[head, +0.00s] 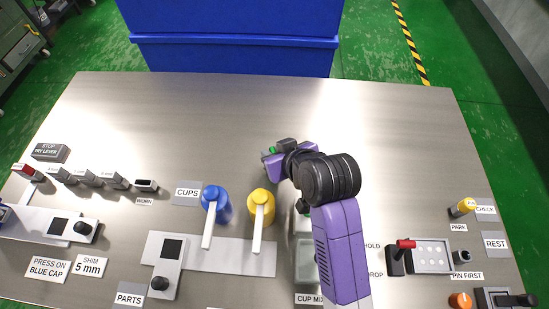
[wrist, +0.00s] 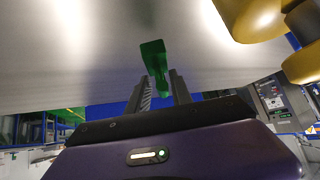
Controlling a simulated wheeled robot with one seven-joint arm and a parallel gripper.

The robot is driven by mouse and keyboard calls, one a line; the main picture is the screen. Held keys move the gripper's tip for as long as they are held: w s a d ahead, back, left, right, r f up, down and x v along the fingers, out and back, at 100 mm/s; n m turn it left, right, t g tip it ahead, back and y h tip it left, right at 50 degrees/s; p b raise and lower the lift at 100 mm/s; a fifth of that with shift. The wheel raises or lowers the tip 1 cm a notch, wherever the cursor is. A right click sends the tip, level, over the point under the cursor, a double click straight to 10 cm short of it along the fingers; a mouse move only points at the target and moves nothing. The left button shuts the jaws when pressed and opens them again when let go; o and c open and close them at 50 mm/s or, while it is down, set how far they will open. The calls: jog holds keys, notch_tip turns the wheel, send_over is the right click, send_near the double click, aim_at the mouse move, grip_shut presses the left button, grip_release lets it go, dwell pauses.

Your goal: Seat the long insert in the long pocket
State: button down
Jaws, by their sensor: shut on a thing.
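My gripper (wrist: 160,84) is shut on a green piece (wrist: 154,58), which sticks out past the fingertips in the wrist view. I cannot tell for sure that the green piece is the long insert. I cannot make out a long pocket in either view; my arm hides part of the table's front middle.
A red-handled fixture (head: 405,246) is at right. The back of the table (head: 200,110) is clear; a blue bin (head: 235,45) stands behind.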

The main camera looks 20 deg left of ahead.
jog(key=shift+f, duration=1.7)
jog(key=c, duration=1.1)
grip_release()
jog(key=shift+f, duration=0.1)
